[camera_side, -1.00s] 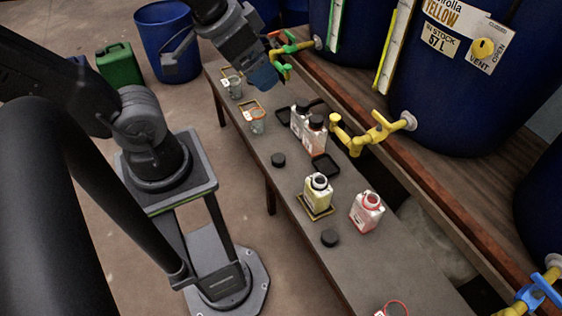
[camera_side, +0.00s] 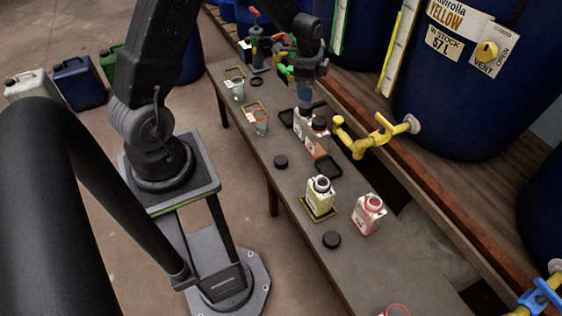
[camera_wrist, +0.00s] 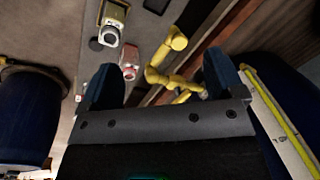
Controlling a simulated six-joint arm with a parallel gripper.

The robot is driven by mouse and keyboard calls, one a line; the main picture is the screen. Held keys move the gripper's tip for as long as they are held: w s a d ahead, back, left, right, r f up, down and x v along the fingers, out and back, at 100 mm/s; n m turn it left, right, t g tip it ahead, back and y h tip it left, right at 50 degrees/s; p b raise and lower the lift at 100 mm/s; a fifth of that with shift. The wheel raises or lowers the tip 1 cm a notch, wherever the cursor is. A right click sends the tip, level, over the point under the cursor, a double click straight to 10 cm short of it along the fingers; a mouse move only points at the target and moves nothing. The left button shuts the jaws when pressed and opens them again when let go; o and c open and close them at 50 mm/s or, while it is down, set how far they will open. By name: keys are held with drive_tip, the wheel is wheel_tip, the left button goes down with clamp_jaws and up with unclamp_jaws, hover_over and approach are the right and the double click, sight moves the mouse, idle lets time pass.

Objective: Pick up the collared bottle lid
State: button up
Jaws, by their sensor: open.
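Several round black lids are in view, and I cannot tell which is the collared one. In the side view one lid (camera_side: 280,161) lies left of the middle of the bench and another lid (camera_side: 331,239) lies nearer the front. A dark lid (camera_side: 256,82) lies near the far end. A black cap (camera_side: 318,123) sits on an orange-labelled bottle (camera_side: 317,142). My gripper (camera_side: 306,88) is above the bench, over the pale bottle (camera_side: 300,122) beside it, whose top it hides. In the wrist view my blue fingers (camera_wrist: 163,80) are spread and nothing shows between them as held.
A yellow tap (camera_side: 378,133) juts over the bench's right side. Large blue vats (camera_side: 460,110) line the right.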

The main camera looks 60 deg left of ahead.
drive_tip(key=s+a+f+m+g, duration=0.1)
drive_tip(key=a+f+m, duration=0.35)
drive_tip(key=f, duration=1.05)
drive_tip(key=m, duration=0.1)
hover_over(281, 159)
wheel_tip(281, 159, down, 11)
drive_tip(key=shift+g+h, duration=0.4)
drive_tip(key=f, duration=0.7)
drive_tip(key=shift+d+f, duration=0.15)
drive_tip(key=shift+d, duration=0.05)
drive_tip(key=shift+a+f, duration=0.15)
drive_tip(key=shift+f, duration=3.1)
drive_tip(key=shift+c, duration=0.2)
drive_tip(key=c, duration=1)
drive_tip(key=shift+o, duration=0.2)
drive_tip(key=shift+r, duration=0.15)
